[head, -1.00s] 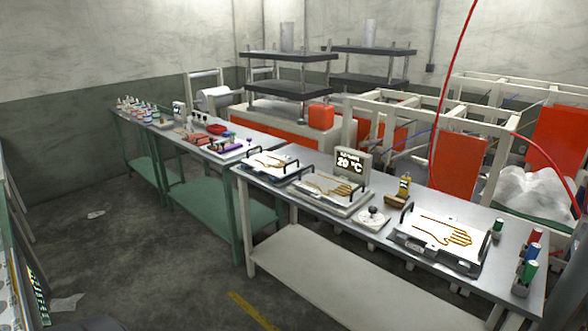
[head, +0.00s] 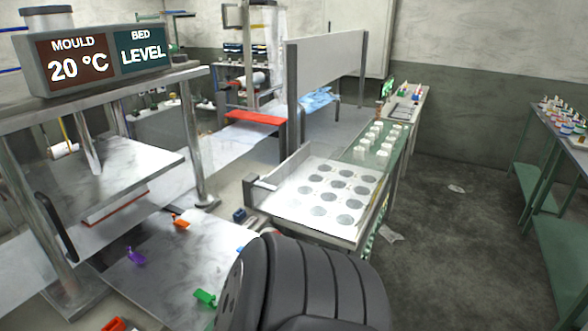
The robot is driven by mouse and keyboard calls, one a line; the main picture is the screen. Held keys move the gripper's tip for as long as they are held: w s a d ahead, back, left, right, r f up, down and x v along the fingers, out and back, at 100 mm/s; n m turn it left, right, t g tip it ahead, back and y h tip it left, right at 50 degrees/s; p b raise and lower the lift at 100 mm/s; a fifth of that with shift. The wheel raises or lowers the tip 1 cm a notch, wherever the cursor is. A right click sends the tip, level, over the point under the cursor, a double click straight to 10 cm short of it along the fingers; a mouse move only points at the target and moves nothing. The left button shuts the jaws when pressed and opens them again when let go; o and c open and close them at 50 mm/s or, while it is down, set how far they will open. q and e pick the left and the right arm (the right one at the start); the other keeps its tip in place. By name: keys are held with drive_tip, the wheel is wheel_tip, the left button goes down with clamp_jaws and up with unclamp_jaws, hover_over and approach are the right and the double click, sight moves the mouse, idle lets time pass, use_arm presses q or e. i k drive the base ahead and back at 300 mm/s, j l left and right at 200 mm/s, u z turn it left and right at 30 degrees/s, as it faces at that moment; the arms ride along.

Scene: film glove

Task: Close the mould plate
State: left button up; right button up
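At the left of the head view stands a press-like frame with a display (head: 107,60) on top reading "MOULD 20 °C" and "BED LEVEL". A pale plate (head: 110,165) with a red strip along its lower front is held inside the frame. It is raised above a flat, pale marbled bed (head: 165,268), with a gap between them. A black bar handle (head: 56,227) stands at the frame's left side. I cannot tell for sure which part is the mould plate. Neither of my grippers is in view.
Small orange (head: 180,221), purple (head: 137,256) and green (head: 205,298) clips sit around the bed. A white panel with grey discs (head: 328,197) stands to the right. A green table (head: 372,153) holds white blocks. The floor (head: 455,240) at right is mostly clear.

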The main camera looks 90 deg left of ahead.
sight(179, 262)
drive_tip(key=u, duration=0.4)
drive_tip(key=l+u, duration=0.1)
drive_tip(key=u, duration=0.35)
drive_tip(key=l+u, duration=0.1)
drive_tip(key=u, duration=0.75)
drive_tip(key=j+u, duration=0.15)
drive_tip(key=u, duration=0.25)
drive_tip(key=j+u, duration=0.15)
drive_tip(key=u, duration=0.25)
drive_tip(key=j+u, duration=0.15)
drive_tip(key=u, duration=0.3)
drive_tip(key=l+u, duration=0.2)
drive_tip(key=l, duration=0.15)
